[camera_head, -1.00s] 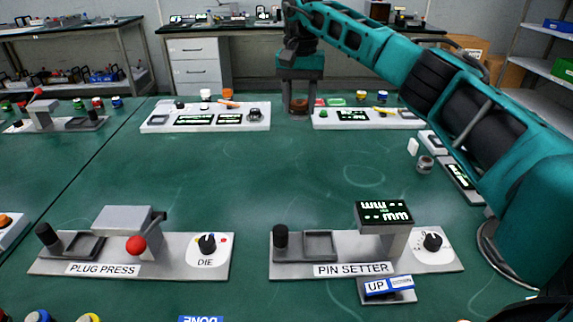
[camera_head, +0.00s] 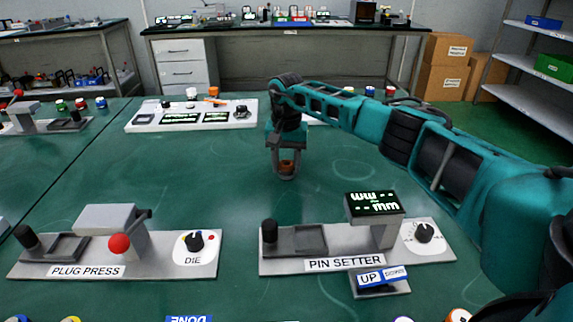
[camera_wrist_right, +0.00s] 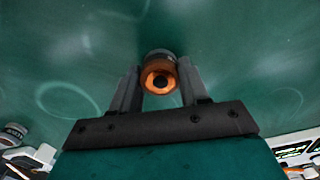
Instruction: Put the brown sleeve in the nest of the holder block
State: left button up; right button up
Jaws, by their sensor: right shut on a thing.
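My right gripper (camera_head: 286,172) is over the middle of the green table in the head view, pointing down. It is shut on a brown sleeve (camera_head: 287,167). In the right wrist view the sleeve (camera_wrist_right: 158,77) shows as an orange-brown ring with a dark hole, between the two fingers, with a grey part behind it. No block in view is labelled as the holder block. Square dark recesses show on the pin setter (camera_head: 345,262) and on the plug press (camera_head: 140,262), both in front of the gripper. My left gripper is not in view.
A white panel (camera_head: 160,122) with displays stands at the back left of the table. A small UP/DOWN box (camera_head: 380,292) sits before the pin setter. The green surface between the back panels and the front fixtures is mostly clear.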

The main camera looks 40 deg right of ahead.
jog(key=shift+f, duration=0.15)
jog(key=shift+f, duration=0.1)
jog(key=o, duration=1.2)
